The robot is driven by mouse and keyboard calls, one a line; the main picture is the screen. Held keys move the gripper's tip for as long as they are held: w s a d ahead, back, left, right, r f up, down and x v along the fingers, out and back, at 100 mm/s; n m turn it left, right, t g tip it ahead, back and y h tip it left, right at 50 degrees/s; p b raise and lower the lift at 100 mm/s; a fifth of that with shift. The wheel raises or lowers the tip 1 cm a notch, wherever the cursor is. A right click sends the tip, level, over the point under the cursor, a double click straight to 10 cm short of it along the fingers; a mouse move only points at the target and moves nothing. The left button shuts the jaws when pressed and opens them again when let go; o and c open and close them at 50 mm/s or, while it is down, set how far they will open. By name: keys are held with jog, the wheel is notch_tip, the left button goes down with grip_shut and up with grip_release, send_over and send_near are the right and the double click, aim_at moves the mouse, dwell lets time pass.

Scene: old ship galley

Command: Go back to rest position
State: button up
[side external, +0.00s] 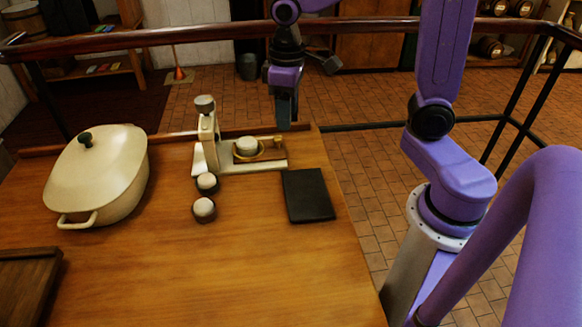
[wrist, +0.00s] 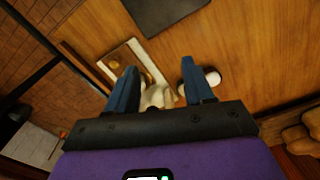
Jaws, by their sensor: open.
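My gripper (side external: 287,112) hangs fingers down at the far edge of the wooden table, behind the right end of the cream stand. It is clear of the things on the table. In the wrist view its two blue fingers (wrist: 160,78) are spread wide, with nothing held between them. The cream stand (side external: 203,153) has a knob on top and a base carrying a pale-topped round piece (side external: 246,147) in a gold-coloured ring. The stand's base also shows in the wrist view (wrist: 130,52), beyond the fingers.
Two dark round pieces with pale tops (side external: 207,182) (side external: 204,208) stand in front of the stand. A black flat pad (side external: 307,196) lies to the right. A lidded cream pot (side external: 97,180) and a dark wooden board (side external: 25,290) are at left. The table's front middle (side external: 230,275) is clear. Rails run behind.

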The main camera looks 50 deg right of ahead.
jog(key=s+f+n, duration=0.2)
jog(key=s+n, duration=0.5)
jog(key=s, duration=1.2)
jog(key=shift+s+a+f+n, duration=0.15)
jog(key=shift+s+a+n, duration=0.2)
jog(key=shift+a, duration=0.1)
